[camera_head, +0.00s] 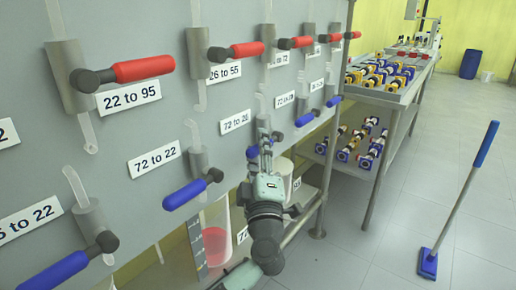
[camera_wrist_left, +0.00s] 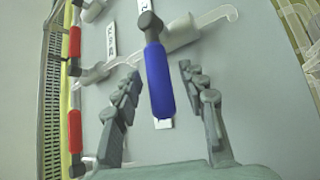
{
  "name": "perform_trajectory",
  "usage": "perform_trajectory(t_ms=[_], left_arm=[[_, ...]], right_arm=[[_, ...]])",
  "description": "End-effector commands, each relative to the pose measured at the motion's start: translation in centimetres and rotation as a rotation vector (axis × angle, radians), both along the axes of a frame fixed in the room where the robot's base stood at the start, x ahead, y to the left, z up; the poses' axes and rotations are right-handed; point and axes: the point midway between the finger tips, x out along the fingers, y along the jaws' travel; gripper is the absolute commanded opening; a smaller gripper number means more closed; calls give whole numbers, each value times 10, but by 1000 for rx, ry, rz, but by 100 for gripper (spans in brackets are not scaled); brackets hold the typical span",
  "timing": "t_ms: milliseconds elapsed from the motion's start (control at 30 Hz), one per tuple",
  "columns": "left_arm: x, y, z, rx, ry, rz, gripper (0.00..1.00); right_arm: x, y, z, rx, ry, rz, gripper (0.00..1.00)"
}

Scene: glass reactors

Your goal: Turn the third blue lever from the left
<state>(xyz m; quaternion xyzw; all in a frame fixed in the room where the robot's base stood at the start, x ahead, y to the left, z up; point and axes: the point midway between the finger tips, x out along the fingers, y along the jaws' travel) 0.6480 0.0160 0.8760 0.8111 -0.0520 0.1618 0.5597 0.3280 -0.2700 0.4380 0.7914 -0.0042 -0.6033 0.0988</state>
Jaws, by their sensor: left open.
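The panel carries a row of blue levers. The first (camera_head: 55,270) and second (camera_head: 187,193) from the left show clearly in the head view. The third blue lever (camera_head: 252,152) is mostly hidden behind my left gripper (camera_head: 266,143). In the left wrist view, a blue lever (camera_wrist_left: 158,85) on a dark pivot lies between the two spread fingers of my left gripper (camera_wrist_left: 160,78). Gaps show on both sides of it, so the fingers appear not to touch it. My right gripper is not in view.
Red levers (camera_head: 144,69) line the panel above the blue ones. Glass tubes and white labels (camera_head: 154,162) sit around them. A graduated vessel with red liquid (camera_head: 216,245) stands below the panel. A shelf table (camera_head: 392,98) and a blue-handled mop (camera_head: 470,185) are to the right.

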Motion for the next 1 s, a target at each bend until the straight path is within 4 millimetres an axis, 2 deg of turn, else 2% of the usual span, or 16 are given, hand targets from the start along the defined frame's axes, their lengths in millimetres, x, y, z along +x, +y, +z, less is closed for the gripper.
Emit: perform_trajectory(t_ms=[67,400,933,1000], left_arm=[[0,0,0,0,0,0,41],[0,0,0,1,0,0,0],[-1,2,-3,-6,-9,0,0],[-1,4,-4,-9,-15,1,0]], right_arm=[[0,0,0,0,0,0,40],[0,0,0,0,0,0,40],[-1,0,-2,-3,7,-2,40],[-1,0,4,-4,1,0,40]])
